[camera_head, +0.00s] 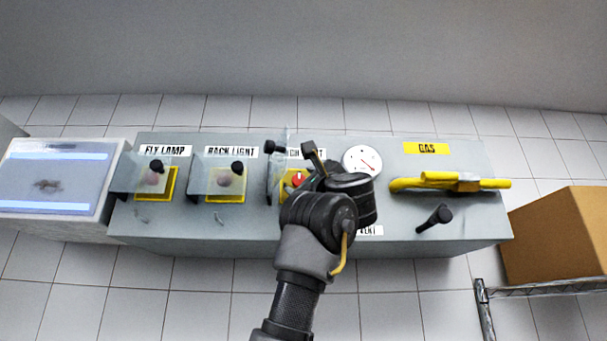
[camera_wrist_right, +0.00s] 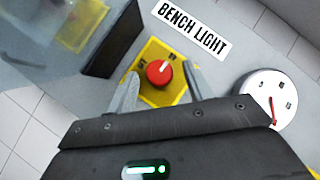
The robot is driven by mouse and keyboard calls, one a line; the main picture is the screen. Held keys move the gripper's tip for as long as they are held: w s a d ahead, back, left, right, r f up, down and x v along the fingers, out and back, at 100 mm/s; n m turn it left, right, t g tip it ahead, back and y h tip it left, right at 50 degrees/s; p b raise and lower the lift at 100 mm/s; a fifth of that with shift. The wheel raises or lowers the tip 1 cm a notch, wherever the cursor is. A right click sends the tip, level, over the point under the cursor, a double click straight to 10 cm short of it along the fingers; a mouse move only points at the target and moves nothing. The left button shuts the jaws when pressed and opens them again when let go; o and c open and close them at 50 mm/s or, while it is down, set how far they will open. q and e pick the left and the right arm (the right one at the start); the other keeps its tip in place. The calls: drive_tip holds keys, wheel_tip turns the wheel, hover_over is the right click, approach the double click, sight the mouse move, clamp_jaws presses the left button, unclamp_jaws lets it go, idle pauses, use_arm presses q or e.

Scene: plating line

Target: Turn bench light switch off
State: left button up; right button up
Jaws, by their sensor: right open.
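The bench light switch is a red round knob (camera_wrist_right: 159,72) with a white pointer mark, on a yellow plate (camera_wrist_right: 152,92) below the label "BENCH LIGHT" (camera_wrist_right: 189,28). In the head view the knob (camera_head: 298,178) is partly covered by my right arm. My right gripper (camera_head: 312,170) is over this switch. In the right wrist view its two grey fingers are apart, one on either side of the knob; contact cannot be told. A clear cover (camera_head: 284,160) stands raised beside the switch. My left gripper is not in view.
Covered switches for the fly lamp (camera_head: 155,180) and back light (camera_head: 230,181) sit to the left. A white gauge (camera_head: 362,160), yellow gas handle (camera_head: 450,183) and black lever (camera_head: 434,218) are to the right. A screen (camera_head: 50,182) and a cardboard box (camera_head: 556,235) flank the panel.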

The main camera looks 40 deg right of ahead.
drive_tip(key=shift+w, duration=0.2)
drive_tip(key=shift+c, duration=0.4)
drive_tip(key=c, duration=0.9)
drive_tip(key=shift+s, duration=0.1)
